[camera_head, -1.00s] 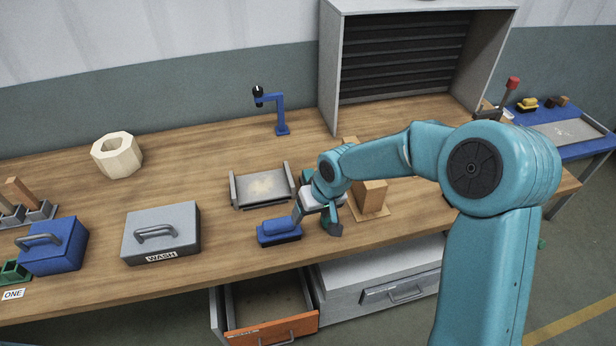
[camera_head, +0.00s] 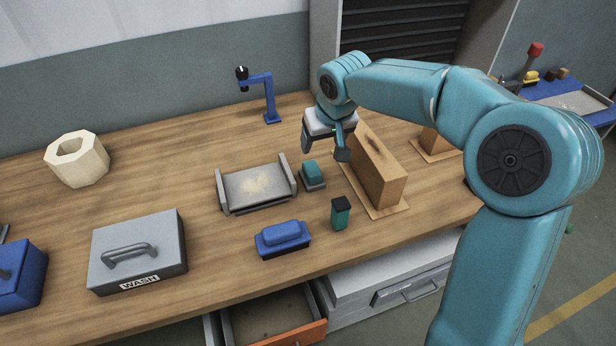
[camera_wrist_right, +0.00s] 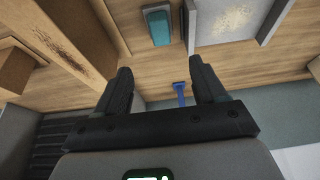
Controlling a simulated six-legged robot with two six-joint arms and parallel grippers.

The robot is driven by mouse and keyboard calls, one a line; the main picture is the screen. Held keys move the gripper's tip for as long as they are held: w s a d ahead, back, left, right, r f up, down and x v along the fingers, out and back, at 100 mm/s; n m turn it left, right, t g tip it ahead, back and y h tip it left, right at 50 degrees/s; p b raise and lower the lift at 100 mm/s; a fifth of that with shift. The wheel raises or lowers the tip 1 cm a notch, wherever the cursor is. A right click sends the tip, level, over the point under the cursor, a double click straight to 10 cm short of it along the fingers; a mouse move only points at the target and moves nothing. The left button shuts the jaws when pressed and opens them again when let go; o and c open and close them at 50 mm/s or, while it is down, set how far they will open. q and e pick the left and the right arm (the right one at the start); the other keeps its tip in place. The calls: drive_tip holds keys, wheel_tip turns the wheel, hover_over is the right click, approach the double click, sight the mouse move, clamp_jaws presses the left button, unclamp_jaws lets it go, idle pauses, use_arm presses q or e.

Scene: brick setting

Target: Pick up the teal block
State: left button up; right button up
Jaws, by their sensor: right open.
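A small teal block (camera_head: 313,170) with a grey base sits on the bench, just right of the grey tray; it also shows in the right wrist view (camera_wrist_right: 158,25) at the top. A darker green upright block (camera_head: 340,212) with a dark top stands nearer the front edge. My right gripper (camera_head: 325,148) is open and empty, above the bench and behind the teal block in the picture. In the right wrist view its fingers (camera_wrist_right: 160,75) are spread with nothing between them. My left gripper is not in view.
The grey tray (camera_head: 222,196) lies left of the teal block, and a blue block (camera_head: 283,236) is in front. A tall wooden block (camera_head: 378,175) stands close on the right. A grey WASH box (camera_head: 138,255) is at the left. An open drawer (camera_head: 270,318) is below the bench edge.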

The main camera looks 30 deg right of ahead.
drive_tip(key=x, duration=0.3)
drive_tip(key=p, duration=0.1)
approach(312, 168)
drive_tip(key=x, duration=0.4)
drive_tip(key=shift+w+a+f, duration=0.1)
drive_tip(key=shift+a+f, duration=0.15)
drive_tip(key=shift+f, duration=0.05)
drive_tip(key=shift+d+f, duration=0.25)
drive_tip(key=shift+f, duration=0.2)
drive_tip(key=p+x, duration=0.1)
drive_tip(key=x, duration=0.3)
drive_tip(key=shift+w+d+f+p, duration=0.1)
drive_tip(key=shift+w+f+p, duration=0.15)
drive_tip(key=shift+w+p, duration=0.15)
drive_tip(key=shift+s+d, duration=0.1)
drive_tip(key=shift+s, duration=0.1)
drive_tip(key=shift+w, duration=0.15)
drive_tip(key=c, duration=1.2)
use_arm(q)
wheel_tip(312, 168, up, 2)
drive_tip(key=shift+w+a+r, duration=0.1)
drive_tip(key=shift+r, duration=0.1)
use_arm(e)
drive_tip(key=shift+o, duration=0.2)
